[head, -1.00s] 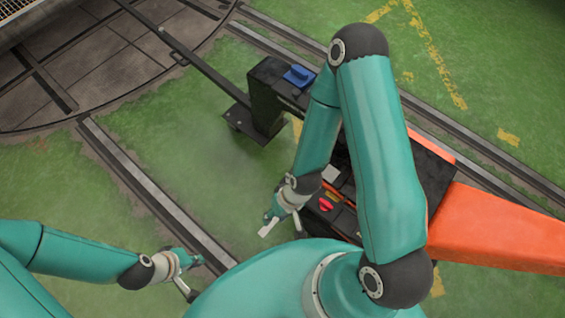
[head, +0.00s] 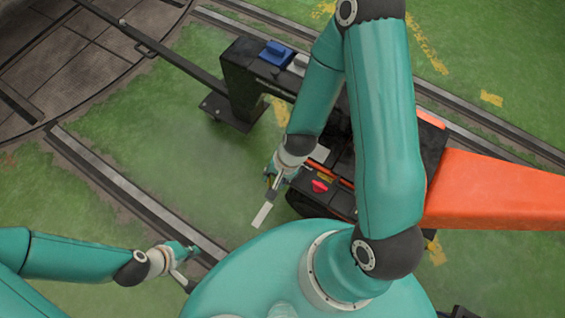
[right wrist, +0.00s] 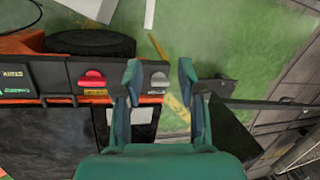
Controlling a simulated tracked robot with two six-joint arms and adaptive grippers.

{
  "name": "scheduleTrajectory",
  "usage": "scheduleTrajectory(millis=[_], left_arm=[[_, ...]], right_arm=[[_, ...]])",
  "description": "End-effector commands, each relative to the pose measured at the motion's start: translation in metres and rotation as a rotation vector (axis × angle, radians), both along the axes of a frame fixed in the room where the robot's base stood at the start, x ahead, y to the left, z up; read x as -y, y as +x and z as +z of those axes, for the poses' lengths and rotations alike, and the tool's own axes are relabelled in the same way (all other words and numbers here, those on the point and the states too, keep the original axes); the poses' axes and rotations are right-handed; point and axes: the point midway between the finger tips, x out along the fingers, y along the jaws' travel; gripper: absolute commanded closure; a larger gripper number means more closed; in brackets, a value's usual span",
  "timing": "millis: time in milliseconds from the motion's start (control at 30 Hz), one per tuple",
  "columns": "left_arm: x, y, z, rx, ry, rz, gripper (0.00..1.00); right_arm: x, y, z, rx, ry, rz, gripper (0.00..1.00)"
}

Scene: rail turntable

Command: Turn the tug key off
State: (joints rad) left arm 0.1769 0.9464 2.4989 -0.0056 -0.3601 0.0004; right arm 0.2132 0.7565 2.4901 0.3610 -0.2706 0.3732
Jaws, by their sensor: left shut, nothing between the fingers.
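The tug is a black and orange machine; its orange body (head: 490,190) runs right. Its panel carries a red knob (head: 319,186), also in the right wrist view (right wrist: 92,79), above a yellow label. A grey knob (right wrist: 158,80) sits on the same panel, above a light label; I cannot tell for certain which is the key. My right gripper (right wrist: 159,64) is open, the grey knob showing between its fingers; contact cannot be told. The head view shows this gripper (head: 272,182) beside the panel. My left gripper (head: 186,266) is shut and empty, away from the tug.
A black post (head: 242,85) with a blue block (head: 276,54) on top stands past the tug. A long dark bar (head: 150,45) runs from it over the turntable (head: 75,50). A rail (head: 135,195) crosses the green floor. A white strip (head: 262,215) shows near my right gripper.

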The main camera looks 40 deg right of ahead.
Motion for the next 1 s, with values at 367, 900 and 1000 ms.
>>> scheduleTrajectory(millis=[367,900,1000], left_arm=[[0.0,0.0,-0.121,0.0,0.0,0.0,1.0],[0.0,0.0,-0.174,0.0,0.0,0.0,1.0],[0.0,0.0,-0.191,0.0,0.0,0.0,1.0]], right_arm=[[0.097,0.036,-0.026,-0.133,0.272,-1.475,0.6],[0.1,0.059,-0.068,-0.158,0.376,-1.715,0.6],[0.097,0.066,-0.088,-0.157,0.375,-1.714,0.6]])
